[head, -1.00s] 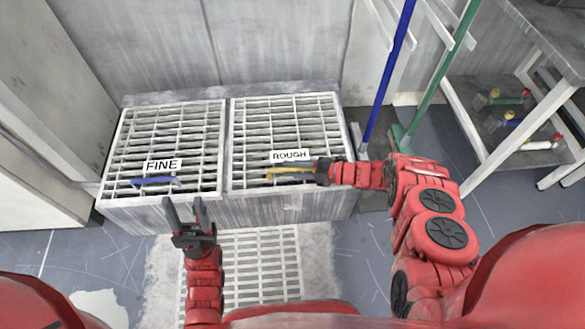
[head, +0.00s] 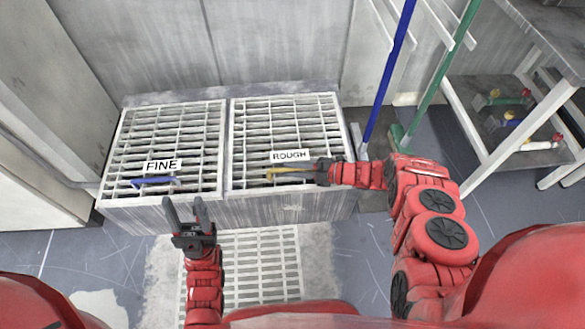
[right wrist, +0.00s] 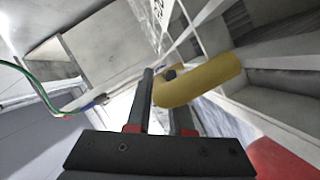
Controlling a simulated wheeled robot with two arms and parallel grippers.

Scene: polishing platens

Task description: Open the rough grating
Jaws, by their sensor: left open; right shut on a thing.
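The rough grating (head: 286,122) is the right one of two slatted metal gratings and lies flat over its bin, with a white ROUGH label (head: 290,155). Its yellow handle (head: 283,175) is at the front. My right gripper (head: 300,167) comes in from the right and is shut on this handle. In the right wrist view the thick yellow handle (right wrist: 205,80) lies at the fingertips and hides part of one finger. My left gripper (head: 184,212) is open and empty, in front of the bins below the FINE side.
The fine grating (head: 172,125) with a blue handle (head: 155,181) lies flat on the left. A blue pole (head: 388,75) and a green pole (head: 440,75) stand right of the bins, beside a metal rack (head: 505,150). A floor grate (head: 262,265) lies in front.

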